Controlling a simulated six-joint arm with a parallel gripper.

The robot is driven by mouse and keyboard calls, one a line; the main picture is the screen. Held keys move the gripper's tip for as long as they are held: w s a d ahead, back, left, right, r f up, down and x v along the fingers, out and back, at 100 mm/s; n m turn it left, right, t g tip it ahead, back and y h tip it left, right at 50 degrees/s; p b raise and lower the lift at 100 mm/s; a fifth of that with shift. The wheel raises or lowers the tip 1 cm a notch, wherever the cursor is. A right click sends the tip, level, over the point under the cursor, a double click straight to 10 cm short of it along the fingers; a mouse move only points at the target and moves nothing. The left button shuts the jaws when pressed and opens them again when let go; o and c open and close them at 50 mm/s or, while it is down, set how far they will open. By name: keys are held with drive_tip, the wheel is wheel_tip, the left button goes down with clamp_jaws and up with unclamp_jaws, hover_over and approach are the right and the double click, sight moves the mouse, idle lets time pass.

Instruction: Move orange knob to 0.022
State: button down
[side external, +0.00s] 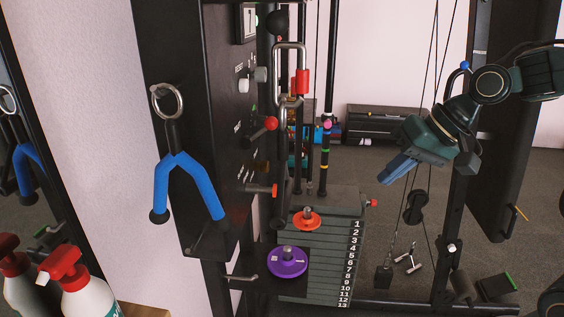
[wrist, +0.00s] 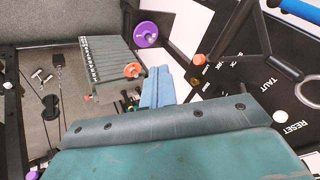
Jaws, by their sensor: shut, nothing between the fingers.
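The orange knob (side external: 265,190) sticks out from the lower part of the black upright panel in the side view. In the wrist view an orange knob (wrist: 198,60) shows on the panel, right of my fingertips. A red ball-ended knob (side external: 270,123) sits higher on the same panel. My gripper (side external: 386,177) is at the right of the panel, well apart from it, with its blue fingers pointing down and left. The fingers (wrist: 157,74) are shut and empty in the wrist view. The small scale markings by the knob are too small to read.
An orange plate (side external: 306,222) and a purple plate (side external: 287,264) lie by a numbered weight stack (side external: 325,262). A blue-handled strap (side external: 180,178) hangs on the panel's left face. Cables and a black post stand near my arm. Air between gripper and panel looks mostly clear.

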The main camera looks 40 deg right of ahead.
sight(270, 190)
drive_tip(key=w+f+m+y, duration=0.2)
drive_tip(key=w+m+y, duration=0.1)
drive_tip(key=w, duration=0.6)
drive_tip(key=shift+w+d+m+t, duration=0.2)
drive_tip(key=shift+d+m+t, duration=0.2)
drive_tip(key=shift+m, duration=0.5)
drive_tip(key=shift+a, duration=0.1)
drive_tip(key=w+a+r+x, duration=0.1)
drive_tip(key=r+x, duration=0.1)
drive_tip(key=x, duration=1)
drive_tip(key=shift+w+a+f, duration=0.2)
drive_tip(key=shift+w+a, duration=0.2)
drive_tip(key=shift+a, duration=0.2)
